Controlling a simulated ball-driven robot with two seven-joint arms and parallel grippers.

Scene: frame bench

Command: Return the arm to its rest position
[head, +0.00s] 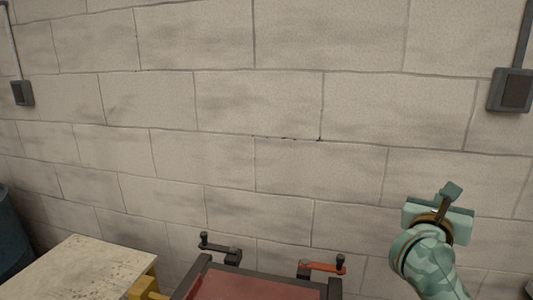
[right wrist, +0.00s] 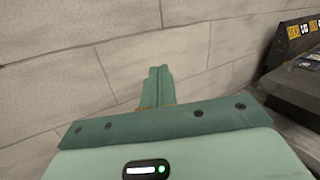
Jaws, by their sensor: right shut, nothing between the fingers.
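My right gripper (head: 450,192) is raised at the right side of the head view, in front of the block wall and apart from the bench. In the right wrist view its two fingers (right wrist: 157,88) are together, with nothing between them. My left gripper is not in either view.
A frame with a red panel (head: 255,287) and small clamps (head: 322,268) stands at the bottom centre. A pale tabletop (head: 75,270) is at the lower left, with a blue barrel (head: 12,235) beyond it. A block wall (head: 230,100) fills the back. Dark equipment (right wrist: 295,85) shows at right in the wrist view.

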